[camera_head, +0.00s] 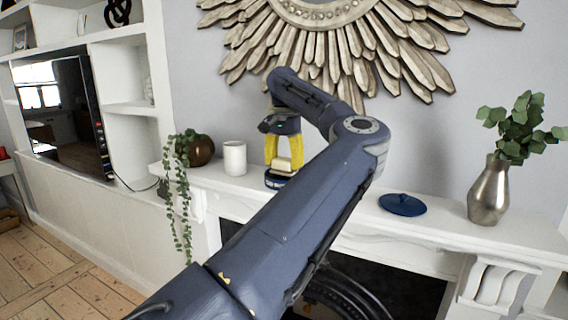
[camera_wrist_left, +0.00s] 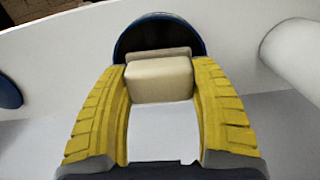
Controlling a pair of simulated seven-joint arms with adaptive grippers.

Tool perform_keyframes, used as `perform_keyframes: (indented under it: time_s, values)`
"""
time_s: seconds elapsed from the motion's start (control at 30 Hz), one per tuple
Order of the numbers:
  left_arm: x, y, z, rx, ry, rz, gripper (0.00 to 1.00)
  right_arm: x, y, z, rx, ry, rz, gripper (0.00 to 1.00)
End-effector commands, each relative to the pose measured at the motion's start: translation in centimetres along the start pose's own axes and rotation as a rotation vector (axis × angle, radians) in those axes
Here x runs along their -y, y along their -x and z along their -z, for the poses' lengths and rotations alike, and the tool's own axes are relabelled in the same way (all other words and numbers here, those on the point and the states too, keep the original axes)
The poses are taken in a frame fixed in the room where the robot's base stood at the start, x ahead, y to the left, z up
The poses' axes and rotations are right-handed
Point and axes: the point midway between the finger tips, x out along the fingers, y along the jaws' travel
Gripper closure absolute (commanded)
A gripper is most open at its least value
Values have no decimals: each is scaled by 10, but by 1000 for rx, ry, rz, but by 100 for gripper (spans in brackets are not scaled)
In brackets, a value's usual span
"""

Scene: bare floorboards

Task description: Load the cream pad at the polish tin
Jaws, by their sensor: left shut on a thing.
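The cream pad (camera_head: 284,164) is a small pale block between the yellow fingers of my left gripper (camera_head: 284,158), which is shut on it and points down. The polish tin (camera_head: 276,182) is round and blue and stands on the white mantel directly below the pad. In the left wrist view the pad (camera_wrist_left: 160,80) overlaps the dark opening of the tin (camera_wrist_left: 158,22). I cannot tell whether the pad touches what is inside. A flat blue lid (camera_head: 402,205) with a small knob lies apart, to the right on the mantel. My right gripper is not in view.
A white cup (camera_head: 235,158) stands close left of the tin, with a trailing plant in a brown pot (camera_head: 201,150) beyond it. A metal vase (camera_head: 489,192) with leaves stands at the right. The mantel (camera_head: 345,195) between tin and lid is clear.

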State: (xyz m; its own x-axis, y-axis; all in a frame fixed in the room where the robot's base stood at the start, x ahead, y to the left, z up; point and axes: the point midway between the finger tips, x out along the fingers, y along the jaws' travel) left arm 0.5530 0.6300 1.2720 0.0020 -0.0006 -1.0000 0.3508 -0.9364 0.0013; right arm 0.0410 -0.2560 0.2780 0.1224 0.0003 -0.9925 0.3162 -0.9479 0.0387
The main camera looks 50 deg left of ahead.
Motion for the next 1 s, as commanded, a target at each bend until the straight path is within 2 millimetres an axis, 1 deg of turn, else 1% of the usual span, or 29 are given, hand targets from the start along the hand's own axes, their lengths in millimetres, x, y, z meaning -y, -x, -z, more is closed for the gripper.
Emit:
perform_keyframes:
  time_s: [1.0]
  values:
    - [0, -9, 0, 0, 0, 0, 70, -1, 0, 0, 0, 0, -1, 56]
